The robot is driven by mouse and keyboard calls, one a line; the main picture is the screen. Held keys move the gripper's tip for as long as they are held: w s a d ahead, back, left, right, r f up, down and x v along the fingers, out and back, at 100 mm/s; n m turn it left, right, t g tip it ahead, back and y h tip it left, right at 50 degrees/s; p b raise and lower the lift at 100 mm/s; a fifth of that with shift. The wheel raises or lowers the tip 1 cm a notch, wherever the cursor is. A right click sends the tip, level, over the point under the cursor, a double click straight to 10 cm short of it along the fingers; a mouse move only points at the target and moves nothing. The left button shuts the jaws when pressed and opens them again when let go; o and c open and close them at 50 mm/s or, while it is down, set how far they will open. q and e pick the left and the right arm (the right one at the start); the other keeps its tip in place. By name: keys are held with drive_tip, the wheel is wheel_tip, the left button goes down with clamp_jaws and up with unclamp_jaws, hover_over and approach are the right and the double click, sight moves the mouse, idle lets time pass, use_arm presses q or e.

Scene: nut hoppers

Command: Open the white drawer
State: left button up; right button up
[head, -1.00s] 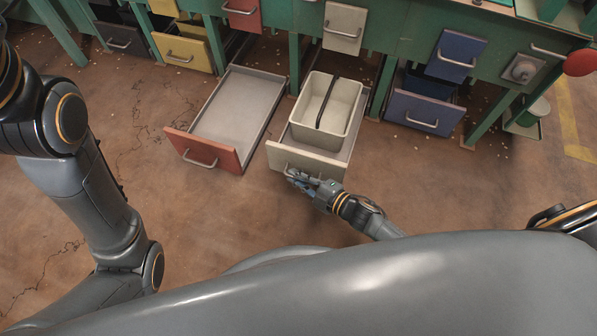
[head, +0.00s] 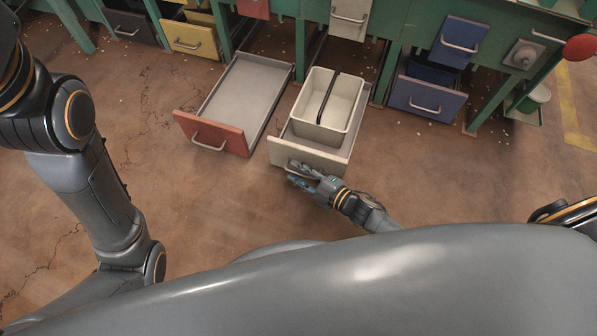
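The white drawer (head: 283,153) is the low one in the middle. It stands well out from the green bench, and a deep white bin with a dark divider bar (head: 353,110) sits in it. My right gripper (head: 298,174) is at the handle on its front. Its fingers look spread apart, one near the handle and one lower and nearer to me. Contact with the handle is hard to make out. My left arm comes in at the left, but its gripper is out of view.
A red-fronted drawer (head: 210,134) stands pulled out and empty just to the left. Blue (head: 427,98) and yellow (head: 190,39) drawers flank them. Another white front (head: 349,17) is higher up. The brown floor before the drawers is clear.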

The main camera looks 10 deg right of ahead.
drive_tip(key=v, duration=1.2)
idle(0.4)
